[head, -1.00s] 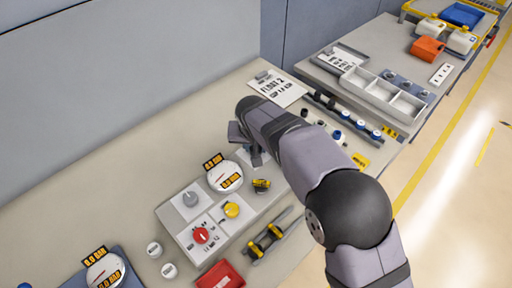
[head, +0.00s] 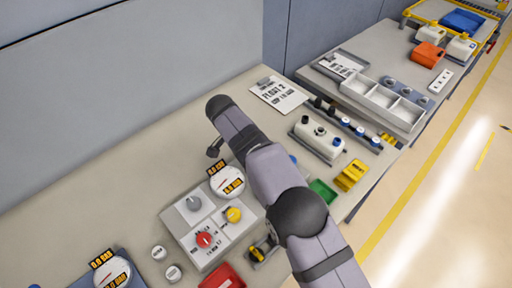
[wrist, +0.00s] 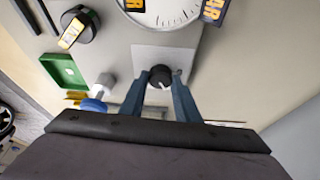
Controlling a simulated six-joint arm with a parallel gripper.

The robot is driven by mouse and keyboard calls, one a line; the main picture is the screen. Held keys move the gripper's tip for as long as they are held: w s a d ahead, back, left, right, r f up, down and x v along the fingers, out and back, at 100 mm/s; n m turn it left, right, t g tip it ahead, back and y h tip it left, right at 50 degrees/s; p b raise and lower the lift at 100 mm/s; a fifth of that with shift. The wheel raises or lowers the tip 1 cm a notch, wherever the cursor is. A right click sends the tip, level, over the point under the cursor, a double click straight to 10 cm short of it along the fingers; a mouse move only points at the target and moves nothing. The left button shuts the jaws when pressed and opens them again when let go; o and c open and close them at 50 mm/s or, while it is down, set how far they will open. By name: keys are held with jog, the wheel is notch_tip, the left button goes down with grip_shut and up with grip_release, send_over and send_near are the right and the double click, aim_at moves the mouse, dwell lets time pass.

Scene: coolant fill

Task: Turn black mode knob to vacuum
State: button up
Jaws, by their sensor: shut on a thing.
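The black mode knob (wrist: 159,77) shows in the wrist view on a pale grey plate (wrist: 186,58). A light mark shows on its face. My gripper (wrist: 159,85) has one blue-grey finger on each side of the knob and is shut on it. The lettering for the mode positions cannot be made out. In the head view my arm hides the knob and my fingertips. A round white gauge (head: 226,182) with orange 0.0 displays stands beside the plate, and its edge shows in the wrist view (wrist: 165,10).
A panel with grey, yellow and red knobs (head: 205,240) lies in front of the gauge. A green tray (head: 322,191) and a white box with knobs (head: 318,138) are to the right. The wall rises behind.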

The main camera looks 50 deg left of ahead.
jog(key=shift+m+h+p, duration=0.3)
jog(key=shift+m+p, duration=0.4)
jog(key=shift+p, duration=0.05)
jog(key=o, duration=1)
jog(key=shift+o, duration=0.2)
jog(key=shift+s+a+r+b, duration=0.1)
jog(key=shift+s+r+b, duration=0.15)
jog(key=shift+r, duration=0.3)
jog(key=p+v, duration=0.1)
jog(key=v, duration=0.5)
jog(key=shift+r, duration=0.1)
